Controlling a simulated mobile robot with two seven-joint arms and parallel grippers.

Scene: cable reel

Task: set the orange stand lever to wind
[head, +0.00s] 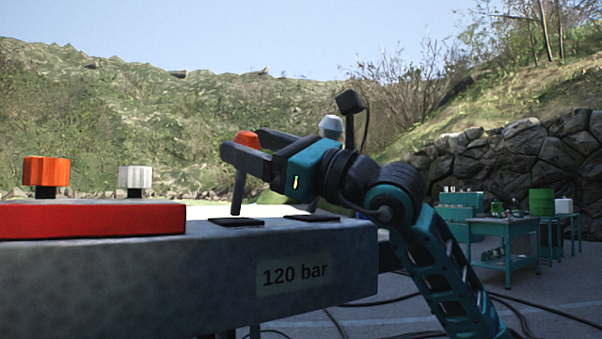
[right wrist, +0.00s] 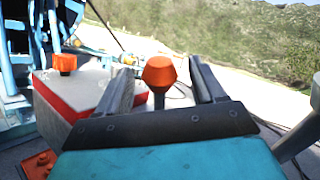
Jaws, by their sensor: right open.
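The orange stand lever has an orange knob (head: 247,139) on a dark stem (head: 238,194) that rises from a black slot plate (head: 237,222) on the grey stand top. My right gripper (head: 242,152) is open at the knob's height. In the right wrist view the orange knob (right wrist: 159,72) shows between the two spread fingers (right wrist: 158,84), with a gap on each side. In the head view the near finger hides part of the knob and the upper stem. No wind marking is legible. My left gripper is not in view.
A second lever with a pale knob (head: 330,126) stands behind my right gripper, by another slot plate (head: 312,217). A red box (head: 90,219) with an orange knob (head: 46,172) and a white knob (head: 135,178) sits left on the stand (head: 190,280). Cables lie on the ground.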

